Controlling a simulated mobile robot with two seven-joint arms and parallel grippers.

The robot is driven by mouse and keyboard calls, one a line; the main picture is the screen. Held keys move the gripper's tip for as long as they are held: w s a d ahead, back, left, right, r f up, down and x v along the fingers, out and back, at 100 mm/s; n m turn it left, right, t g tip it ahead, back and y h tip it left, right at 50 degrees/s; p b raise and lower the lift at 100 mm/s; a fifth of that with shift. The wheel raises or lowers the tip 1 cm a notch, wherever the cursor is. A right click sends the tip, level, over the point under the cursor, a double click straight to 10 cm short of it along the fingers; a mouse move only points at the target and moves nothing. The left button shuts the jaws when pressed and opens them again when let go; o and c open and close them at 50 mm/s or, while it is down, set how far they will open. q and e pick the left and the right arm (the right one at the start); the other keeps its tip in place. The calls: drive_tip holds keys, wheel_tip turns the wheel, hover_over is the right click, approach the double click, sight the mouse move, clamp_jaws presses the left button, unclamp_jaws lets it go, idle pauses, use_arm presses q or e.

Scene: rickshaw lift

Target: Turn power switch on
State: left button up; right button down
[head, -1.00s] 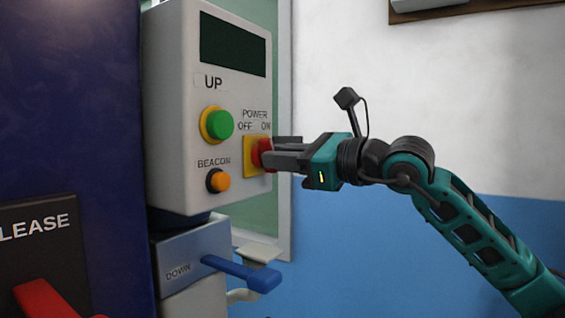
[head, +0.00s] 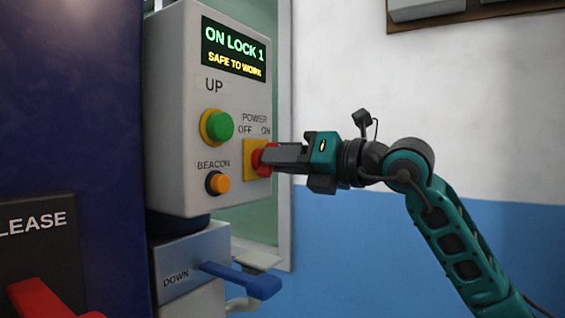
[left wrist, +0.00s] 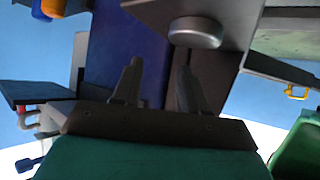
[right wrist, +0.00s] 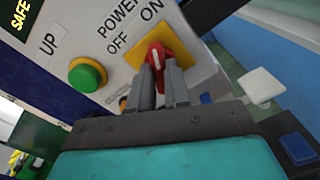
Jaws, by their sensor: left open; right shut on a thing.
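The red power switch (head: 260,158) sits on a yellow plate on the right of the grey control box (head: 180,60), under the labels POWER, OFF and ON. It also shows in the right wrist view (right wrist: 156,54), its pointer by the ON label. My right gripper (head: 272,156) is shut on the switch knob, its fingers rolled over. It shows in the right wrist view (right wrist: 160,82) too. The display (head: 233,50) is lit and reads ON LOCK 1, SAFE TO WORK. My left gripper (left wrist: 155,85) is open and empty in the left wrist view.
A green UP button (head: 219,125) and an orange BEACON button (head: 219,182) are left of the switch. A blue DOWN lever (head: 245,280) sticks out below the box. A red lever (head: 40,300) is at the lower left. Room to the right is free.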

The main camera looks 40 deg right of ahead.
drive_tip(key=shift+m, duration=1)
use_arm(q)
drive_tip(key=shift+f, duration=0.1)
use_arm(e)
drive_tip(key=c, duration=1.1)
unclamp_jaws()
